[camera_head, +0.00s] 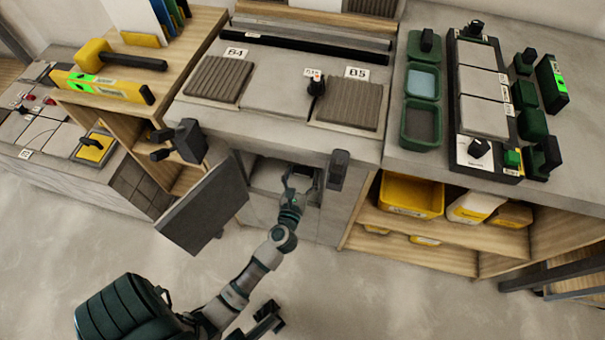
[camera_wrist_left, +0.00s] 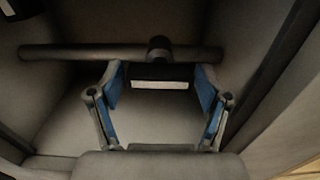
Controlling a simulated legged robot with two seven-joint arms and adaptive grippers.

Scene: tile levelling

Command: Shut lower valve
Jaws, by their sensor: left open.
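My left gripper (camera_head: 302,178) reaches into the open cabinet under the counter. In the left wrist view it (camera_wrist_left: 160,95) is open, with one blue-padded finger on each side of a black valve handle (camera_wrist_left: 160,72) with a white strip. The valve sits on a horizontal grey pipe (camera_wrist_left: 85,52), its round stem rising at the pipe. The handle lies between the fingertips; I cannot tell if either finger touches it. In the head view the valve is too hidden to make out. A dark part at the bottom of the head view may be my right gripper, unclear.
The cabinet door (camera_head: 205,207) stands open left of my left arm. The cabinet's side walls are close around the gripper. The counter (camera_head: 255,125) above holds ribbed tiles (camera_head: 347,104). A shelf with yellow bins (camera_head: 410,195) is at right.

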